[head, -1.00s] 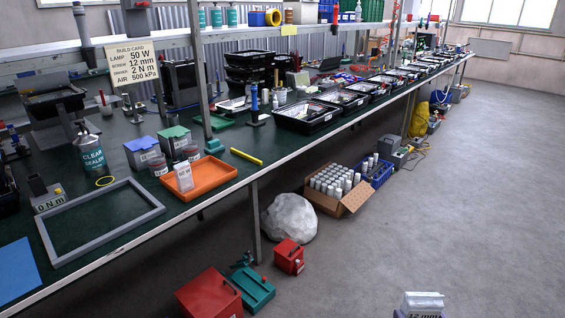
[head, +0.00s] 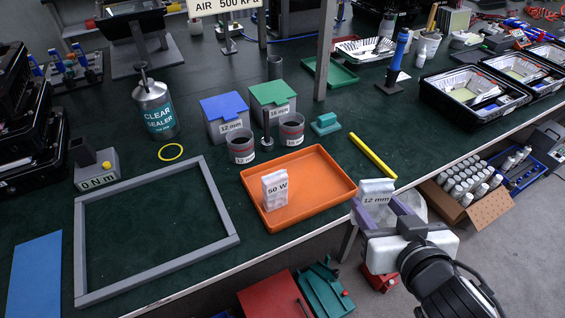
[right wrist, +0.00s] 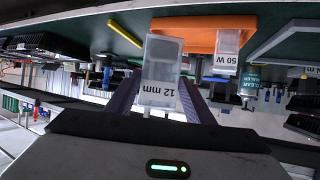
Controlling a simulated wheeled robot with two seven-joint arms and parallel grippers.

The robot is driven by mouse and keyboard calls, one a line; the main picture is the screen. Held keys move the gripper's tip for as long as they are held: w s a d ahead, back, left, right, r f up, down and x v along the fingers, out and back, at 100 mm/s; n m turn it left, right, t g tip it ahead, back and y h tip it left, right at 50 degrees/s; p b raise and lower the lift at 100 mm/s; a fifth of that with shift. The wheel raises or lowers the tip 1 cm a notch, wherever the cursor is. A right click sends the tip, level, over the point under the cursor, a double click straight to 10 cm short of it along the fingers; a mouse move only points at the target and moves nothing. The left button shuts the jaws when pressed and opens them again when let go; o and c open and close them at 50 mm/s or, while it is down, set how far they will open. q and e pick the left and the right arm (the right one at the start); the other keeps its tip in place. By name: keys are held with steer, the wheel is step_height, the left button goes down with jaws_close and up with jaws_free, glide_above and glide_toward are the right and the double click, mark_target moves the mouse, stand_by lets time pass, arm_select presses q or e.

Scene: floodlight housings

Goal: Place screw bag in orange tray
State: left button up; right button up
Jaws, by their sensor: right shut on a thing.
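The screw bag (head: 376,191) is a pale clear bag marked "12 mm". My right gripper (head: 378,208) is shut on it and holds it upright, just right of the orange tray and beside the table's front edge. In the right wrist view the bag (right wrist: 161,75) sits between the two purple fingers. The orange tray (head: 310,170) lies on the green table top. A white bag marked "50 W" (head: 275,190) stands in the tray's left part; it also shows in the right wrist view (right wrist: 227,50). My left gripper is not in view.
A yellow bar (head: 372,156) lies right of the tray. Blue-lidded and green-lidded boxes (head: 225,116) and two small jars (head: 241,146) stand behind it. A grey frame (head: 150,230) lies at left. The tray's right part is clear.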

steer(key=w+a+n+g+y+b, duration=0.1)
steer(key=w+a+n+y+b, duration=0.15)
steer(key=w+a, duration=0.4)
steer(key=w+a+n+y+b, duration=0.2)
steer(key=w+a+b, duration=0.15)
steer(key=w, duration=0.55)
steer(key=shift+y, duration=0.25)
steer(key=shift+d+f+b, duration=0.1)
steer(key=shift+f+b, duration=0.75)
steer(key=shift+f, duration=4.1)
steer(key=shift+f, duration=0.1)
steer(key=o, duration=1)
steer(key=shift+f, duration=0.1)
